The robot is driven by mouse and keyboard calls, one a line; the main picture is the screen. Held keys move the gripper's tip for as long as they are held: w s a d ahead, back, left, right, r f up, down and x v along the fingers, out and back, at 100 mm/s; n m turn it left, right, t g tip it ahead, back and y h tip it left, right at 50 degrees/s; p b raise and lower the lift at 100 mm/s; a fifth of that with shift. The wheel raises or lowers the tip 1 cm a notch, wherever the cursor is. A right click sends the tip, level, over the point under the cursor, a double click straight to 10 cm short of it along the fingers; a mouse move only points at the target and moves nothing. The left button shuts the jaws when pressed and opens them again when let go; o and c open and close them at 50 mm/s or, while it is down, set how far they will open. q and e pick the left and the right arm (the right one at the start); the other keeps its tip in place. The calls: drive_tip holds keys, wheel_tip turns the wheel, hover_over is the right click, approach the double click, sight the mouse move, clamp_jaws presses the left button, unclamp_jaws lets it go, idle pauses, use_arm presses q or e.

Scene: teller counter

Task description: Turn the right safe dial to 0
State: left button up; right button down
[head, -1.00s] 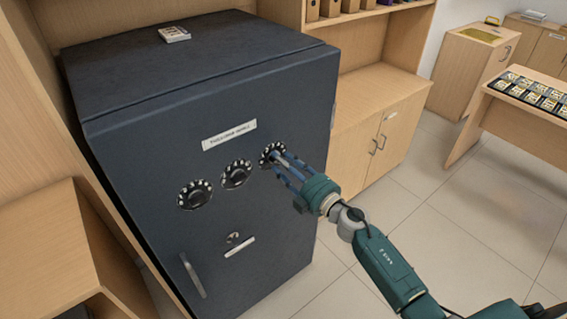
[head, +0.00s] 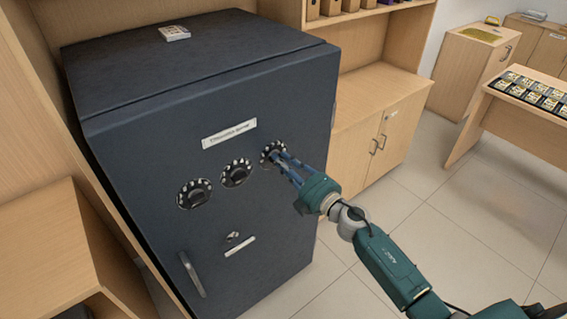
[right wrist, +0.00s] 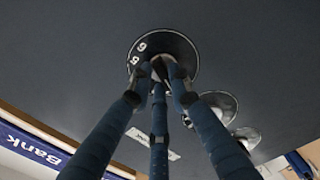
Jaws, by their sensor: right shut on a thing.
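The dark safe (head: 130,130) stands in front of me with a row of three black dials with white numbers. The right safe dial (head: 268,149) is at the right end of the row. My right gripper (head: 279,156) is shut on its knob, and the fingers cover part of the face. The middle dial (head: 236,173) and left dial (head: 194,193) are clear of the gripper. My left gripper is out of view.
Below the dials are a keyhole knob (head: 233,237), a white label (head: 240,246) and a handle (head: 193,274). A small stack of cards (head: 174,33) lies on the safe. A wooden cabinet (head: 372,125) stands close on the right; open floor (head: 430,230) lies beyond.

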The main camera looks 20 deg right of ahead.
drive_tip(key=shift+a+f+n, duration=0.1)
drive_tip(key=shift+n, duration=1.4)
drive_tip(key=c, duration=1.6)
unclamp_jaws()
drive_tip(key=shift+s, duration=0.1)
drive_tip(key=v, duration=1.2)
